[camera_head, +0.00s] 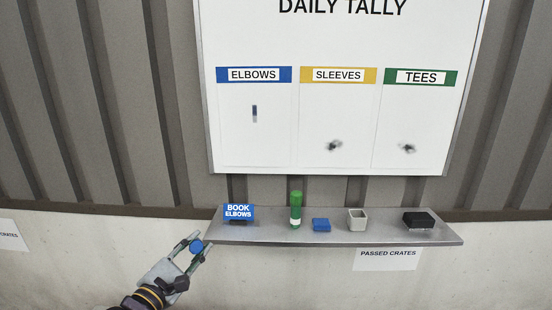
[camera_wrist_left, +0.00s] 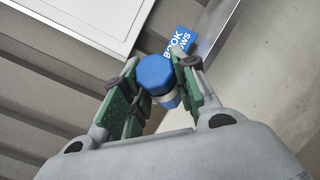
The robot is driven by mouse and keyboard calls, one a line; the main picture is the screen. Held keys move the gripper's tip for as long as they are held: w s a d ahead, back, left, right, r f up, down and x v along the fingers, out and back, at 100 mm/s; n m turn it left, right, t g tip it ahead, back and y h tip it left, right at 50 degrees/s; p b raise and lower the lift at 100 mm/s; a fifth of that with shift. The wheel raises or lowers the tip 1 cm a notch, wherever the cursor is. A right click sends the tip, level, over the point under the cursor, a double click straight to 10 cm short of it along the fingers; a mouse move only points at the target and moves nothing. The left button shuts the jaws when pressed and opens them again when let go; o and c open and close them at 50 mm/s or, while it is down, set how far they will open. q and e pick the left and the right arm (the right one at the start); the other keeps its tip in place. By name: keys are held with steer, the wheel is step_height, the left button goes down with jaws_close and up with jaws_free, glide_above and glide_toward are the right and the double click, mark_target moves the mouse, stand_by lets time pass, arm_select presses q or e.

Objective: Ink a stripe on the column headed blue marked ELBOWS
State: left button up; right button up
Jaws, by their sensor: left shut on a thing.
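The white tally board (camera_head: 345,42) hangs on the wall. Its ELBOWS column has a blue header (camera_head: 254,75) and a short dark blue vertical stripe (camera_head: 254,114) below it. My left gripper (camera_head: 201,244) is left of the shelf's left end and below the board. It is shut on a blue marker (camera_head: 196,247), which also shows between the fingers in the left wrist view (camera_wrist_left: 155,73) with a white band. The marker is apart from the board, and its far end is hidden. My right gripper is not in view.
The shelf (camera_head: 340,237) below the board carries a blue BOOK ELBOWS sign (camera_head: 239,212), an upright green marker (camera_head: 296,210), a blue block (camera_head: 321,225), a pale cup (camera_head: 357,219) and a black block (camera_head: 418,219). SLEEVES (camera_head: 334,146) and TEES (camera_head: 408,148) columns have dark smudges.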

arm_select(q)
steer(key=s+f+n+y, duration=0.1)
steer(key=f+y, duration=0.1)
steer(key=f, duration=0.9)
steer(key=s+a+f+n+t+y, duration=0.1)
steer(key=s+f+n+y, duration=0.1)
steer(key=f, duration=0.9)
steer(key=shift+s+f+y, duration=0.2)
steer(key=shift+f+y, duration=0.2)
steer(key=shift+y, duration=0.2)
steer(key=shift+r, duration=0.15)
steer(key=shift+d+r, duration=0.25)
steer(key=shift+r, duration=0.15)
steer(key=shift+a+f, duration=0.15)
steer(key=shift+f, duration=0.2)
steer(key=shift+a+f, duration=0.15)
steer(key=shift+f, duration=0.15)
steer(key=shift+a+f+n, duration=0.1)
steer(key=shift+f+n, duration=0.1)
steer(key=shift+n, duration=0.1)
